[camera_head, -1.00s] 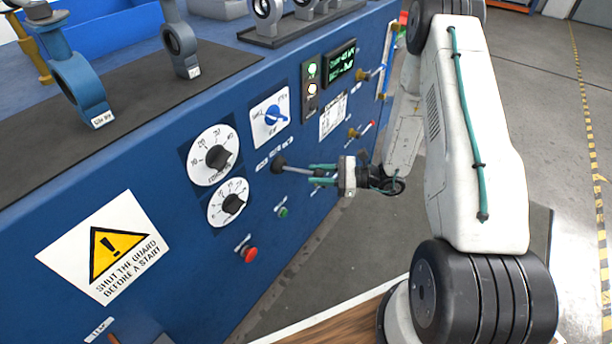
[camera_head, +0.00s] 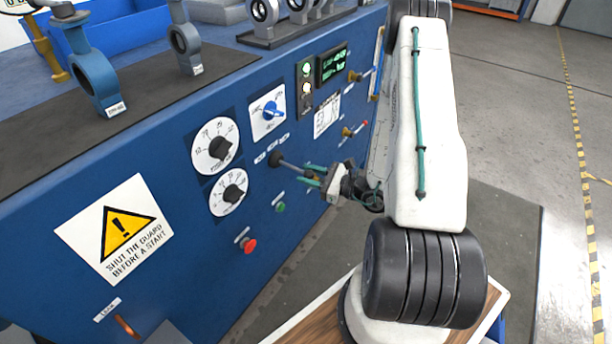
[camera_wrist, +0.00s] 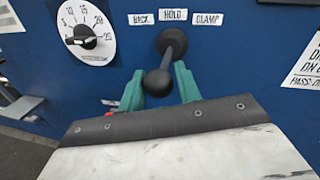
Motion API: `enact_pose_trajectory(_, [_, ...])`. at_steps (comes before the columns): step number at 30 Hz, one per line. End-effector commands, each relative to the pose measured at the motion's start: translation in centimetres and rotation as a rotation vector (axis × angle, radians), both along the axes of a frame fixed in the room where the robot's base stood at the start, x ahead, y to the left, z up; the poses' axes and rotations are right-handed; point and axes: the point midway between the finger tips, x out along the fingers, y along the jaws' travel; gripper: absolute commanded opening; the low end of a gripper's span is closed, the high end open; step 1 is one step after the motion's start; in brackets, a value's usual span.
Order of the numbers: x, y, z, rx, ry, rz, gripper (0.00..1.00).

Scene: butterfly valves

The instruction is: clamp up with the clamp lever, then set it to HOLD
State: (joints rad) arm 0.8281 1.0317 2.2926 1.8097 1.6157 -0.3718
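The clamp lever (camera_wrist: 159,82) is a dark rod with a black ball knob, standing out from the blue panel. In the wrist view its base is under the HOLD label (camera_wrist: 173,15), with the CLAMP label (camera_wrist: 207,19) to the right and another label to the left. The lever also shows in the head view (camera_head: 288,163). My gripper (camera_wrist: 160,80) has its green fingers spread on either side of the knob, with visible gaps. In the head view my gripper (camera_head: 314,176) reaches the lever from the right. The hand hides the lever's outer end there.
Two white dials (camera_head: 216,146) (camera_head: 229,192), a blue rotary switch (camera_head: 268,112), a red button (camera_head: 249,246) and a green button (camera_head: 280,207) surround the lever. A lit display (camera_head: 332,64) is above right. Floor at right is open.

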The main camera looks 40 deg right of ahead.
Motion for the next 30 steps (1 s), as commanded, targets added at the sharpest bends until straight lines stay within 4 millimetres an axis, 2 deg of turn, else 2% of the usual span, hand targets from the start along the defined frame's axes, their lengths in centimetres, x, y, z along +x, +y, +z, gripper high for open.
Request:
enact_pose_trajectory(11, [-0.2, 0.1, 0.0, 0.001, 0.001, 0.003, 0.49])
enact_pose_trajectory(14, [-1.0, -0.4, 0.0, 0.0, 0.002, 0.001, 0.49])
enact_pose_trajectory(24, [-5.5, -3.0, 0.0, 0.001, 0.002, -0.001, 0.49])
enact_pose_trajectory(30, [-6.8, -3.6, 0.0, 0.001, 0.001, 0.001, 0.49])
